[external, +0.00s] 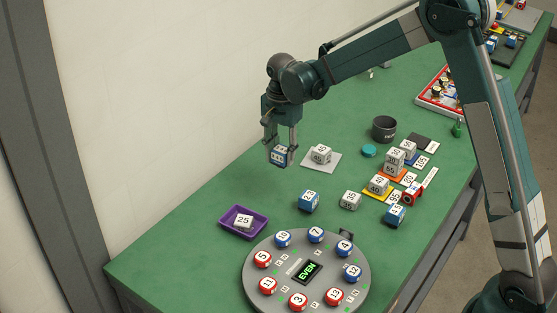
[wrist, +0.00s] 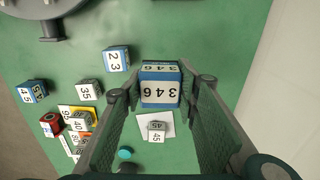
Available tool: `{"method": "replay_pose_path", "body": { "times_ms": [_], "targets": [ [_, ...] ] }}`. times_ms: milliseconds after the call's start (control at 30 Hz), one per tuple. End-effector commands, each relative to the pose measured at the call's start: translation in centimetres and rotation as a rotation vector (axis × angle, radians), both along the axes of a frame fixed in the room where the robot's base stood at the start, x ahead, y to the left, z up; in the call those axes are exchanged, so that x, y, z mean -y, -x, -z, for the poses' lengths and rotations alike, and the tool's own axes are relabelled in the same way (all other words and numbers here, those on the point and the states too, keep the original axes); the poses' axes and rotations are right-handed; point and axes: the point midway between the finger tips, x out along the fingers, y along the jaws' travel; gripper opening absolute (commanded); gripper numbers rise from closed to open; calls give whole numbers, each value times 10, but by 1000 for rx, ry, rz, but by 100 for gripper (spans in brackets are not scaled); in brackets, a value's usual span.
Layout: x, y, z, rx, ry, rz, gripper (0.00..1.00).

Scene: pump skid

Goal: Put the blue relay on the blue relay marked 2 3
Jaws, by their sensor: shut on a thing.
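My gripper (external: 281,147) is shut on a blue relay (external: 280,156) and holds it above the green table. In the wrist view the held blue relay (wrist: 160,90) sits between the fingers, with a white face reading 3 4 6, upside down. The blue relay marked 2 3 (wrist: 116,58) stands alone on the table, left of and beyond the held relay in the wrist view. In the external view this relay (external: 308,201) is below and right of my gripper, clear of it.
A grey block marked 35 (external: 350,200) and another blue relay (external: 395,215) stand to the right. A grey block (external: 320,153) sits on a white card.

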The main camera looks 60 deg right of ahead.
Motion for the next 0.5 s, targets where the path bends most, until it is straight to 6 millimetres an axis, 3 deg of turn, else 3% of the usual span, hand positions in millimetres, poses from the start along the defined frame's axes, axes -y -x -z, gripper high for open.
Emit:
{"method": "replay_pose_path", "body": {
  "times_ms": [33,200,500],
  "targets": [
    [2,16,-8,0,0,5,16],
    [6,58,-17,0,0,16,16],
    [7,96,-23,0,0,25,16]
  ]
}}
